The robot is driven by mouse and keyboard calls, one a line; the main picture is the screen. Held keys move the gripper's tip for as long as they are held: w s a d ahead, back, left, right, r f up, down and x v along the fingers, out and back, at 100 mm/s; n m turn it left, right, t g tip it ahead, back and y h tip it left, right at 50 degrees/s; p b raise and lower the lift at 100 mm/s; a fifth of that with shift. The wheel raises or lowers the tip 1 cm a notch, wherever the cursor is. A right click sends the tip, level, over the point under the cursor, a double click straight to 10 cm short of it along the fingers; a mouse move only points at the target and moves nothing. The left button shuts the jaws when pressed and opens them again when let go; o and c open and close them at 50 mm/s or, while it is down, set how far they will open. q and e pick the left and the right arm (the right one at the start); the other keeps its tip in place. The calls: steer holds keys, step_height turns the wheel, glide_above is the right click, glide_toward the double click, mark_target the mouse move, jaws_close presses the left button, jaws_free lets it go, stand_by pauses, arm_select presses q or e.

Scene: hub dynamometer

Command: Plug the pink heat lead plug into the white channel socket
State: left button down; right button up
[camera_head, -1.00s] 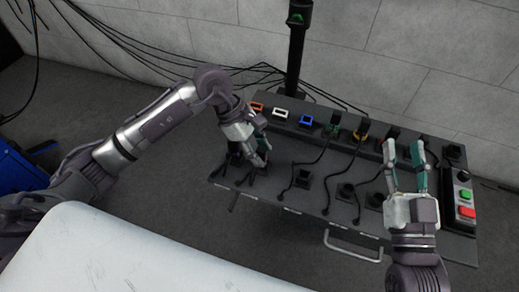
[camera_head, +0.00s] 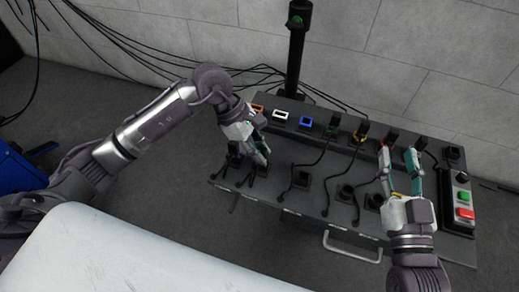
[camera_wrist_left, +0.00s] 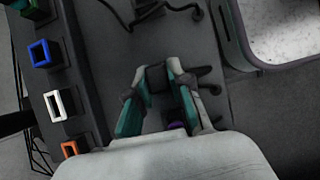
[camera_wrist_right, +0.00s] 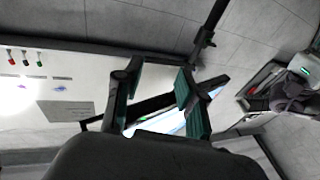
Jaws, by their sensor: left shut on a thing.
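My left gripper (camera_head: 262,158) is low over the front left part of the black bench. In the left wrist view its fingers (camera_wrist_left: 158,76) are shut around a dark block-like part, with a small purple-pink patch (camera_wrist_left: 177,125) nearer the palm. This looks like the pink heat lead plug, mostly hidden by the fingers. The white channel socket (camera_head: 280,115) is a white-rimmed rectangular opening at the back left of the bench; it also shows in the left wrist view (camera_wrist_left: 58,105). My right gripper (camera_head: 399,157) is open and empty above the bench's right part.
An orange socket (camera_head: 257,107) and a blue socket (camera_head: 306,122) flank the white one. Green (camera_head: 333,131) and yellow (camera_head: 361,135) sockets hold plugs with leads. Black holders and cables lie across the bench top. A black post (camera_head: 296,50) rises behind. A button box (camera_head: 463,203) is at right.

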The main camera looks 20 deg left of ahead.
arm_select(q)
steer(key=shift+r+p, duration=0.45)
steer(key=shift+r, duration=0.3)
steer(key=shift+r+p, duration=0.55)
steer(key=shift+r, duration=0.35)
steer(key=shift+r+p, duration=0.35)
steer(key=shift+r, duration=0.5)
arm_select(e)
steer(key=shift+s+d+f+g+h, duration=0.6)
steer(key=shift+f+g, duration=0.7)
steer(key=shift+f, duration=0.6)
steer(key=shift+s+d+f+g+h, duration=0.35)
steer(key=shift+s+f+g, duration=0.3)
steer(key=shift+f+g, duration=0.95)
steer(key=shift+s+d+f+g+h, duration=0.35)
steer(key=shift+s+d+f+g, duration=0.45)
steer(key=shift+f, duration=1.4)
arm_select(q)
steer(key=shift+r+p, duration=0.5)
steer(key=shift+r, duration=0.1)
arm_select(e)
steer(key=shift+s+d+f+g, duration=0.1)
steer(key=shift+s+f+g, duration=0.8)
steer(key=shift+g, duration=0.2)
arm_select(q)
steer(key=shift+r, duration=0.1)
arm_select(e)
steer(key=shift+s+d+f+g+h, duration=0.15)
steer(key=shift+s+f+g+h, duration=0.15)
steer(key=shift+s+f, duration=0.15)
